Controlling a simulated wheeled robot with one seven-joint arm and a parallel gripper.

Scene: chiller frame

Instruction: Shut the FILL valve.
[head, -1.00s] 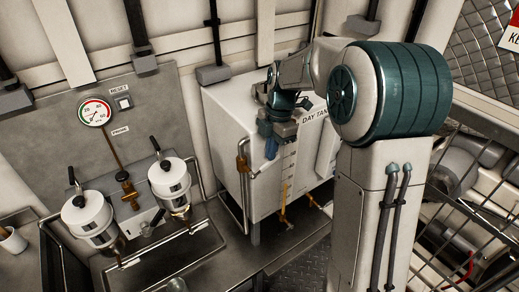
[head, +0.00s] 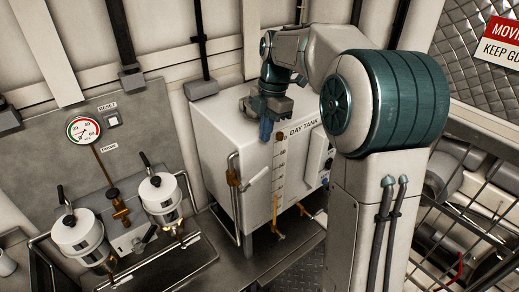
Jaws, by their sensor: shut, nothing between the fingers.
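The white day tank (head: 212,150) stands in the middle of the head view, with "DAY TANK" printed on its front. A brass valve (head: 233,177) sits on a pipe at the tank's left front corner, with a pale lever (head: 257,177) slanting up to the right. Two small valves with yellow parts (head: 276,207) (head: 306,211) sit low on the front. I cannot read a FILL label on any of these valves. My gripper (head: 266,134) points down, shut and empty, by the tank's upper front, above the brass valve and apart from it.
A panel with a pressure gauge (head: 83,129) and two white canisters (head: 77,231) (head: 160,193) stands at the left. A metal bench (head: 185,265) runs below. A mesh guard (head: 478,60) and railing stand at the right, with a red sign (head: 502,42).

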